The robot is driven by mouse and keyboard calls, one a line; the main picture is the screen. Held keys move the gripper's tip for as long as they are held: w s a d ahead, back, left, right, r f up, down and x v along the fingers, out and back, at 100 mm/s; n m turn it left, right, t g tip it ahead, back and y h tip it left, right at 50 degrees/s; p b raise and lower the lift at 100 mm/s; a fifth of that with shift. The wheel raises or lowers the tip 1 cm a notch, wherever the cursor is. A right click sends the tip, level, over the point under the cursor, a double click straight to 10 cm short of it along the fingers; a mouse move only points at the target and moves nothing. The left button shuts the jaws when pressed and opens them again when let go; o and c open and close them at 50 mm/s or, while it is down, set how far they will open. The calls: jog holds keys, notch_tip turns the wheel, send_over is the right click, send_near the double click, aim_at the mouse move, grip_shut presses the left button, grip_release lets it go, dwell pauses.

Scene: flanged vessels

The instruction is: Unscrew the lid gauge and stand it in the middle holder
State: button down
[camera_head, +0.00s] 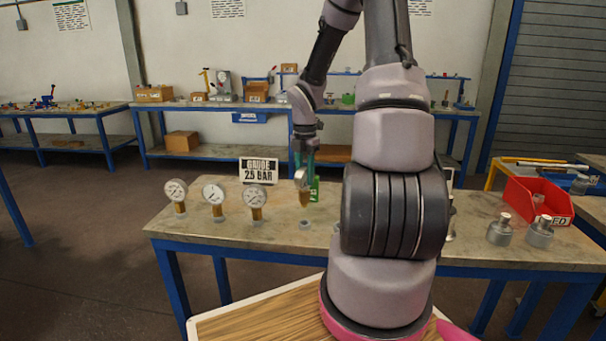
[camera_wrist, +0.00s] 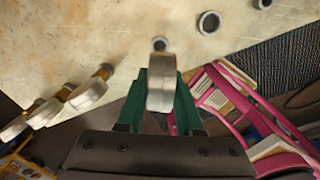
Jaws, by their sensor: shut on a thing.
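My gripper (camera_wrist: 163,105) has green fingers shut on a gauge (camera_wrist: 162,84), seen edge-on in the wrist view. In the head view my gripper (camera_head: 304,165) holds it above the table, with its brass stem (camera_head: 304,196) pointing down. A small grey ring holder (camera_head: 305,224) stands on the table below the stem, with a gap between them. In the wrist view this ring (camera_wrist: 160,44) shows just beyond the gauge; a second ring (camera_wrist: 208,22) and a third (camera_wrist: 262,3) lie farther right, looking empty. My arm hides part of the table in the head view, and I cannot see the vessel clearly.
Three other gauges stand upright left of my gripper: left (camera_head: 176,194), middle (camera_head: 214,197) and right (camera_head: 255,199). A "GAUGE 2.5 BAR" sign (camera_head: 258,170) stands behind them. A red bin (camera_head: 530,200) and two grey lidded cylinders (camera_head: 499,232) (camera_head: 540,234) are at the right.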

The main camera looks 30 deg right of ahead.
aim_at(305, 196)
jog(key=shift+d, duration=0.1)
jog(key=shift+f, duration=2.5)
jog(key=shift+f, duration=0.2)
jog(key=shift+f, duration=1.15)
jog(key=shift+c, duration=2.4)
grip_release()
